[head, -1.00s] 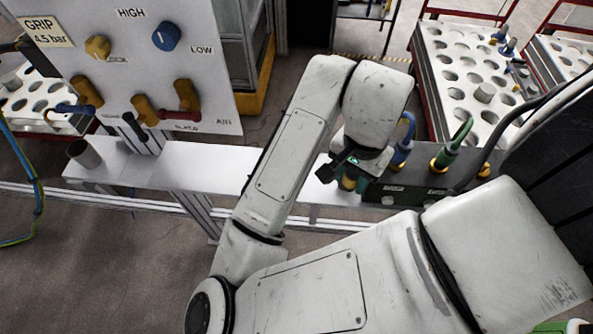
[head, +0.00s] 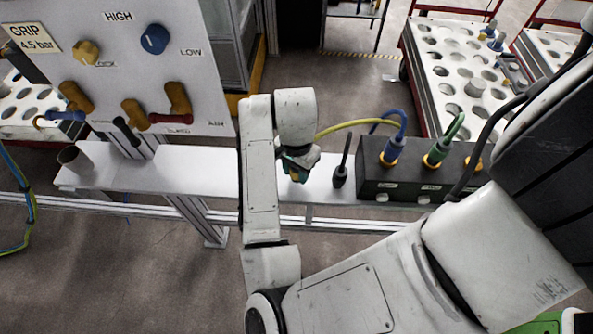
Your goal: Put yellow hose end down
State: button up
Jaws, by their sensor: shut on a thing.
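The yellow hose (head: 350,125) shows in the head view. It arches from behind the black connector block (head: 380,180) over to my gripper. My gripper (head: 297,172) is shut on the yellow hose end (head: 294,178), over the light metal shelf (head: 215,172), left of the block. My wrist hides part of the hose end, and I cannot tell whether it touches the shelf. A blue hose plug (head: 392,150) and a green hose plug (head: 437,150) stand upright in the block.
A black upright plug or handle (head: 341,172) stands between my gripper and the block. A metal cup (head: 75,160) stands at the shelf's left end. The control panel (head: 110,75) rises at left. The shelf between panel and gripper is clear.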

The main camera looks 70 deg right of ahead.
jog(key=shift+f, duration=0.65)
jog(key=shift+f, duration=0.1)
jog(key=o, duration=1)
jog(key=shift+o, duration=0.2)
notch_tip(320, 180, up, 12)
jog(key=shift+r+p, duration=0.15)
jog(key=shift+p, duration=0.5)
